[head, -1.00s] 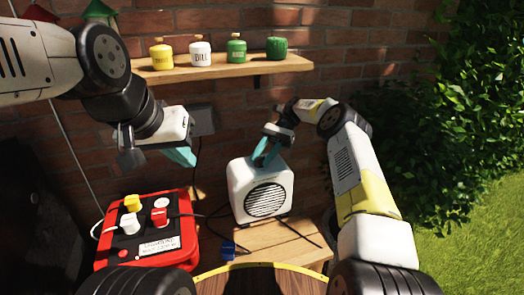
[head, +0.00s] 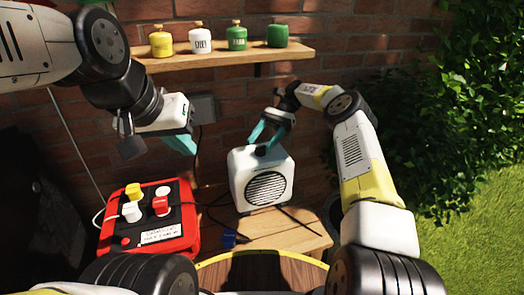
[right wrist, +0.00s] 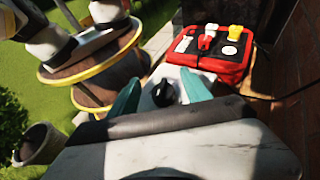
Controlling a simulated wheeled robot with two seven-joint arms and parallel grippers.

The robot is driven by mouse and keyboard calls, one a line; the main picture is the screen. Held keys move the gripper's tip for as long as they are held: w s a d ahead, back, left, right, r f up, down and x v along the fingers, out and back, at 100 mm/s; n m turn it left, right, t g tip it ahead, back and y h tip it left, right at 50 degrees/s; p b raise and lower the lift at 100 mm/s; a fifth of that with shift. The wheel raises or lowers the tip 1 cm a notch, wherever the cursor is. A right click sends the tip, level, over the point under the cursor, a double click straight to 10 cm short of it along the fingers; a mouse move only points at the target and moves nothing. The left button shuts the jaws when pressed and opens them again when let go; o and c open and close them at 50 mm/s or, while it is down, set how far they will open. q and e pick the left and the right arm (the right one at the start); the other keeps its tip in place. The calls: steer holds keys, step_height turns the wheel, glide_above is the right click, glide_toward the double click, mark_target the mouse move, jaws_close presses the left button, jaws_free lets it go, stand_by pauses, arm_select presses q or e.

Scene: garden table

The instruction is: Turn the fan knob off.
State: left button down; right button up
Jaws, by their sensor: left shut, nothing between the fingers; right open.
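The white fan (head: 236,185) stands on the wooden table, its round dark grille facing front. Its black knob (head: 261,150) is on the top face and also shows in the right wrist view (right wrist: 164,92). My right gripper (head: 267,138) is open just above the fan's top. In the right wrist view its teal fingers (right wrist: 160,92) lie on either side of the knob, with a gap on each side. My left gripper (head: 182,144) is shut and empty, in the air left of the fan, above the red box.
A red box (head: 190,238) with yellow, white and red plugs stands left of the fan. A small blue object (head: 229,238) lies before the fan among dark cables. A shelf (head: 225,57) with several jars is on the brick wall. A round wooden stool-like top (head: 222,275) is in front.

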steer(key=shift+r, duration=0.5)
steer(key=shift+s+d+r, duration=0.1)
steer(key=shift+s+r, duration=0.1)
steer(key=shift+r, duration=0.05)
steer(key=s+r, duration=0.1)
steer(key=s, duration=1.4)
steer(key=shift+s+a+r, duration=0.15)
steer(key=shift+s+a, duration=0.05)
steer(key=shift+s, duration=0.05)
